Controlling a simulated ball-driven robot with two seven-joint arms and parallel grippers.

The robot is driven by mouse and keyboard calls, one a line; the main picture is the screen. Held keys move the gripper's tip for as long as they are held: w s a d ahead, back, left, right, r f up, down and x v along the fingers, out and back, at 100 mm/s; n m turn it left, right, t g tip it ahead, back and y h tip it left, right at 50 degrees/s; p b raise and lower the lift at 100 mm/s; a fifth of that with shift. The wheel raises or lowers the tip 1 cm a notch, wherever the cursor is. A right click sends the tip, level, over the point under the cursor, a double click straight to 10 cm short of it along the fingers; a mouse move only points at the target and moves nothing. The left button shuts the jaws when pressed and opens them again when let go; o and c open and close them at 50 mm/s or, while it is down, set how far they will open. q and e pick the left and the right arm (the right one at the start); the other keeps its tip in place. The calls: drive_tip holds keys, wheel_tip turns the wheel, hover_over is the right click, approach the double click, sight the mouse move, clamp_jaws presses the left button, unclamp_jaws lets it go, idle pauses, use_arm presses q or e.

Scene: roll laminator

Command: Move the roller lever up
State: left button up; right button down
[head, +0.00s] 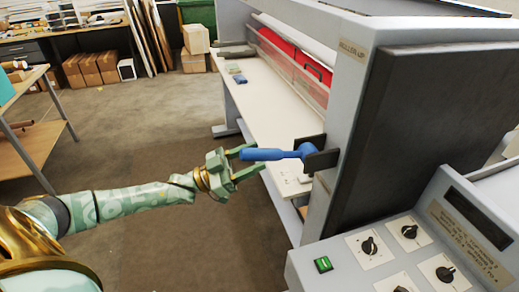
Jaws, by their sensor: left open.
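The roller lever (270,154) is a blue handle on a dark bracket (318,153) at the side of the laminator (345,110). It points left and lies about level in the picture. A "ROLLER UP" label (353,50) is on the grey panel above it. My left gripper (250,163) is open at the lever's free end, with its fingers close around the tip. I cannot tell whether they touch it. My right gripper is not in view.
A control panel (400,262) with black knobs and a green switch (323,264) is at the lower right. The laminator's white table (262,105) runs behind the lever. A wooden workbench (35,150) stands at the left. The carpet between is clear.

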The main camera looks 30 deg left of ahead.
sight(281, 154)
use_arm(q)
drive_tip(key=shift+x, duration=1.3)
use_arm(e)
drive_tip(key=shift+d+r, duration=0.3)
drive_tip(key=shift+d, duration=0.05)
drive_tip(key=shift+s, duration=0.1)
